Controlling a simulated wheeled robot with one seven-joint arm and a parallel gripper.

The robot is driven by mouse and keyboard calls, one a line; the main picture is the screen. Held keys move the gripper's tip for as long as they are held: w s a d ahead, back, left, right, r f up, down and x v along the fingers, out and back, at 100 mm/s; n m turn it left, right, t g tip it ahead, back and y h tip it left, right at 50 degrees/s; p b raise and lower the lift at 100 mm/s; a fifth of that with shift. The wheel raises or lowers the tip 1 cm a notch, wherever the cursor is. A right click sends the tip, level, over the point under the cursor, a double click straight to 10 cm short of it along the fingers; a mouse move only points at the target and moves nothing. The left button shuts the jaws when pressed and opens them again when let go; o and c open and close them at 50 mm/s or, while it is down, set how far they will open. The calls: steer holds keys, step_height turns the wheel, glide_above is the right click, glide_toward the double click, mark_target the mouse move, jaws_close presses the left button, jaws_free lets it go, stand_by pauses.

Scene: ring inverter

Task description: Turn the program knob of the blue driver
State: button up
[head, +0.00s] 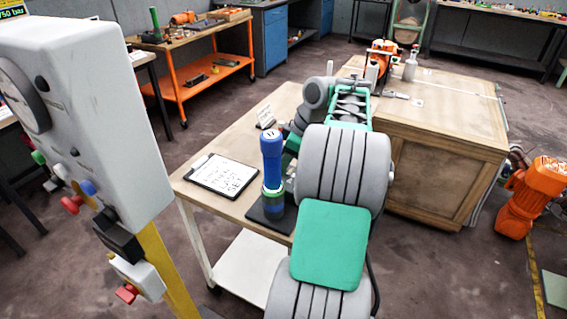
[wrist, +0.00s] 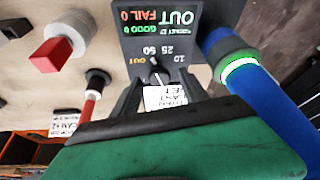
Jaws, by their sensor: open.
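The blue driver (head: 271,160) stands upright on a dark base (head: 257,219) on the wooden bench top. Its green ring is lit, and its blue body also shows at the right of the wrist view (wrist: 275,105). A dark panel (wrist: 205,45) beside it carries a display and a dial marked 10, 25, 50 and OUT. The small program knob (wrist: 156,71) has a white pointer and sits at this dial. My gripper (wrist: 159,80) is open, with its dark fingers either side of the knob in the picture. I cannot tell whether they touch it. In the head view my fingers are hidden.
A clipboard (head: 221,173) lies left of the driver. A tall grey device (head: 85,110) with coloured knobs stands at the left. A wooden cabinet (head: 440,130) stands at the right, with floor free in front.

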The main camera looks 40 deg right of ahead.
steer(key=shift+r, duration=0.1)
steer(key=p+v, duration=0.3)
steer(key=v, duration=0.4)
steer(key=shift+r, duration=0.3)
steer(key=shift+s+d, duration=0.1)
steer(key=shift+s, duration=0.05)
